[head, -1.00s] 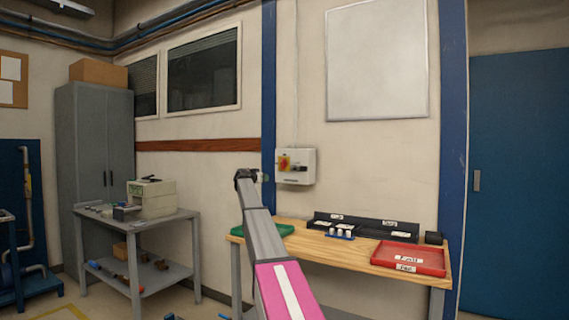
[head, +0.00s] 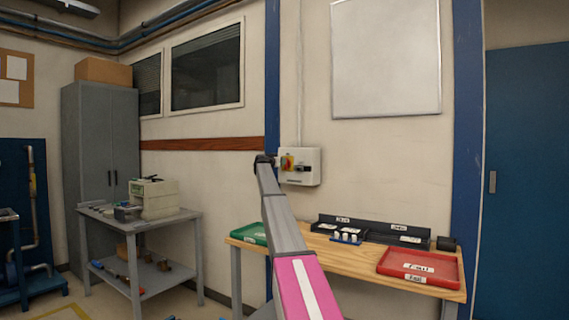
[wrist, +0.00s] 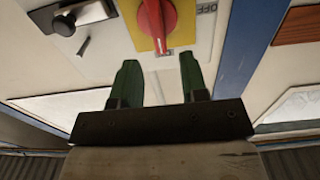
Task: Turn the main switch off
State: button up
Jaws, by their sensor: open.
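The main switch is a red rotary handle on a yellow plate (head: 287,164), on the left of a pale wall box (head: 309,166). In the wrist view the red handle (wrist: 157,24) is at the top centre, with an "OFF" mark to its right. My gripper (wrist: 160,68) is open, its two green fingers apart and empty. The fingertips point toward the handle, just below it in the picture, and appear apart from it. In the head view my gripper (head: 264,160) is left of the box; its fingers are too small to make out there.
A wooden bench (head: 345,258) below holds a green tray (head: 247,233), a red tray (head: 418,268) and black bins. A grey side table (head: 185,218) stands left. A blue post is beside the box.

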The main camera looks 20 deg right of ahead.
jog(key=x, duration=0.4)
jog(key=shift+w+d, duration=0.3)
grip_shut()
